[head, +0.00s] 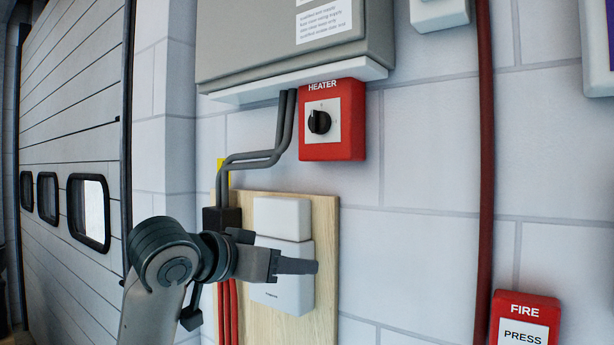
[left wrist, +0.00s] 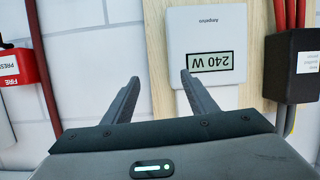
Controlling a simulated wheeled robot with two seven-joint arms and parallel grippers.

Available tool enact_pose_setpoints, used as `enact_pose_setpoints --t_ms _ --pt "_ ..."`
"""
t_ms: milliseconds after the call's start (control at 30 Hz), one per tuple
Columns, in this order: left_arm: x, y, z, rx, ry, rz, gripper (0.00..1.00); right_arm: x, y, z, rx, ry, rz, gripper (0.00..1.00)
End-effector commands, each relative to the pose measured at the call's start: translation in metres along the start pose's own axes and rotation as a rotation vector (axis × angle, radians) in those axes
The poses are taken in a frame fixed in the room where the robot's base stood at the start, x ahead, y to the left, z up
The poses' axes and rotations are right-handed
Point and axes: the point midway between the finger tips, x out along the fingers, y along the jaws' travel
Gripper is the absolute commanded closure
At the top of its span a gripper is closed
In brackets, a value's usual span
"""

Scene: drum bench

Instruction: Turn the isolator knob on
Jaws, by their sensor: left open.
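The isolator is a red box (head: 331,150) labelled HEATER on the wall in the head view. Its round black knob (head: 319,122) sits on a white plate; small marks around it are too small to read. My left gripper (head: 308,266) is below the isolator, in front of the white meter, and apart from the knob. In the left wrist view its two fingers (left wrist: 160,82) are spread with nothing between them. The isolator does not show in that view. My right gripper is in neither view.
Grey cables (head: 250,157) run left of the isolator. A grey cabinet (head: 270,45) hangs above. A red pipe (head: 486,150) and fire call point (head: 525,320) are right.

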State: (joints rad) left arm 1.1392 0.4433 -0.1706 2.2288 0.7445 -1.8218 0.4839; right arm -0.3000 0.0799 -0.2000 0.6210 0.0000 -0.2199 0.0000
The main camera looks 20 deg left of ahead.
Motion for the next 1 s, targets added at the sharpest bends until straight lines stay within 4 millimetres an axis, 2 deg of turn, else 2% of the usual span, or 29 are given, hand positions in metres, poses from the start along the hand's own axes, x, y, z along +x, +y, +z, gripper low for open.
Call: enact_pose_setpoints --t_ms 33,200,400,500,600,700,1000 --pt "-0.015 0.001 -0.025 0.009 0.033 -0.001 0.48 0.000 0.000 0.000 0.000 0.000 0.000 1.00" --pt "-0.066 0.008 -0.089 0.024 0.113 0.007 0.48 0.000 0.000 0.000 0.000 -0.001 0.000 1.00" --pt "-0.134 0.019 -0.152 0.042 0.204 0.014 0.48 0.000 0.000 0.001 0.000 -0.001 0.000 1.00" --pt "-0.165 0.024 -0.174 0.049 0.241 0.017 0.48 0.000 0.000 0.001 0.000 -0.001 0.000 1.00" --pt "-0.188 0.029 -0.188 0.053 0.267 0.020 0.48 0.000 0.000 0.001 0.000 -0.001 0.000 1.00" --pt "-0.201 0.031 -0.195 0.056 0.279 0.022 0.48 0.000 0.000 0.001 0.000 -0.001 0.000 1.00" --pt "-0.206 0.032 -0.198 0.057 0.284 0.022 0.48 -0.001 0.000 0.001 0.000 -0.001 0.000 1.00"
